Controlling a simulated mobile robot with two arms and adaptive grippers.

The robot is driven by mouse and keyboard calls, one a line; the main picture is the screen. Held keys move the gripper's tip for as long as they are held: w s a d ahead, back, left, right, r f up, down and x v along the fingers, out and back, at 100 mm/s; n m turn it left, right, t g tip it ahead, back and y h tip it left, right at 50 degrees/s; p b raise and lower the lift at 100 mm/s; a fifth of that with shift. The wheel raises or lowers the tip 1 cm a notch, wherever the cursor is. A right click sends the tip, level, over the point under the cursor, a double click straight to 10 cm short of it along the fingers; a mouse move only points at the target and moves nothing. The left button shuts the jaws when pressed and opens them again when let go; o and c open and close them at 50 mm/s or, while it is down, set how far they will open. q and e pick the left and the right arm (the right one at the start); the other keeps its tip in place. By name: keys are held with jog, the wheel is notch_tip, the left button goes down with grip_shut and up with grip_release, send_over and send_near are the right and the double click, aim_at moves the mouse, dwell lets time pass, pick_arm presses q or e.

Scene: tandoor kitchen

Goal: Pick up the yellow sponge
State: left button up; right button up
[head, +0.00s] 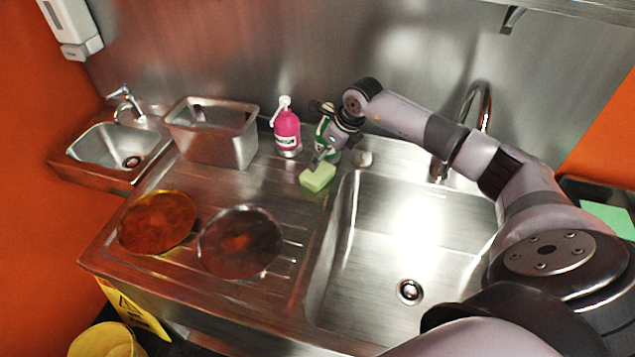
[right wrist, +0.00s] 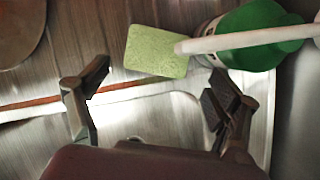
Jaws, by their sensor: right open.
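A small block-shaped sponge (head: 317,178), yellowish green in the picture, lies on the ribbed steel drainboard beside the left rim of the large basin. My right gripper (head: 325,158) is just above and behind it, pointing down. In the right wrist view the sponge (right wrist: 157,52) lies just beyond the gap between the open fingers (right wrist: 158,90), nearer the top of the picture. Nothing is between the fingers, and I see no contact with the sponge. My left gripper is not in view.
A green bottle (right wrist: 255,35) with a white spout stands close to the sponge. A pink bottle (head: 286,132) and a steel container (head: 213,132) are to the left. Two round pans (head: 157,222) (head: 240,243) lie on the drainboard. The large basin (head: 405,250) is empty.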

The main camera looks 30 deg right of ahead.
aim_at(320, 173)
jog(key=b+x, duration=0.1)
jog(key=x, duration=0.1)
jog(key=shift+w+f, duration=0.15)
jog(key=shift+f, duration=0.65)
notch_tip(320, 173, down, 4)
jog(key=b, duration=0.3)
jog(key=shift+w+a+r, duration=0.1)
jog(key=shift+w+a, duration=0.05)
jog(key=shift+w+f, duration=0.25)
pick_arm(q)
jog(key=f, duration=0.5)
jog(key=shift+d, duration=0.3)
pick_arm(e)
jog(key=shift+r, duration=0.1)
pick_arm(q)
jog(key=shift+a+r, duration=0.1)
pick_arm(e)
jog(key=shift+s, duration=0.1)
jog(key=c, duration=0.4)
jog(key=shift+a, duration=0.1)
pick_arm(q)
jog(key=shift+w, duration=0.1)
pick_arm(e)
jog(key=shift+c, duration=0.2)
